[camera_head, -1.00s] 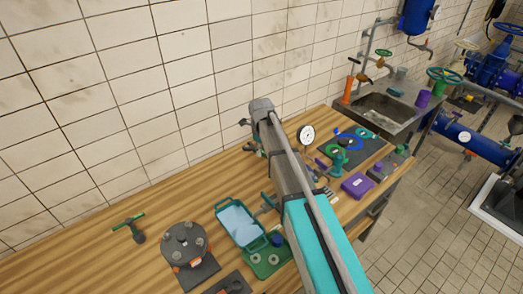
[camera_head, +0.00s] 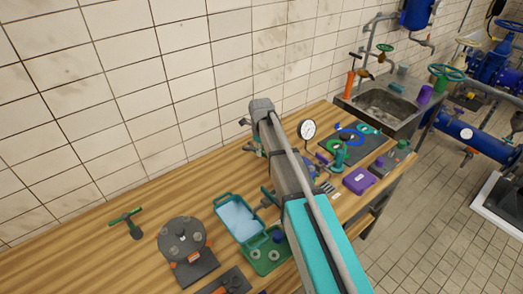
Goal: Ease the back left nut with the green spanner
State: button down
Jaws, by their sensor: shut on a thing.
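A round dark grey flange (camera_head: 182,236) with several nuts around its top stands on the left part of the bench, on a dark base with an orange label. Its nuts are small in this view; one at the left (camera_head: 165,244) shows. My arm runs up through the middle of the picture. Its far end bends over above the bench, and small dark parts show at its left side. My gripper is hidden behind the arm, so its fingers and anything between them cannot be made out. I cannot pick out the green spanner for certain.
A green-handled T-shaped tool (camera_head: 128,219) lies left of the flange. A pressure gauge (camera_head: 308,130), a purple box (camera_head: 359,181) and a sink (camera_head: 344,99) stand farther right. The tiled wall borders the bench.

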jog(key=shift+f+b, duration=1.05)
jog(key=shift+f, duration=0.05)
jog(key=shift+s, duration=0.1)
jog(key=s+d+n, duration=0.2)
jog(key=s+n, duration=0.9)
jog(key=n, duration=0.9)
jog(key=shift+s+d, duration=0.35)
dwell(0.6)
jog(key=shift+r+p, duration=0.5)
dwell(1.4)
jog(key=shift+r+p, duration=1.6)
jog(key=shift+s+f, duration=0.1)
jog(key=shift+f, duration=0.05)
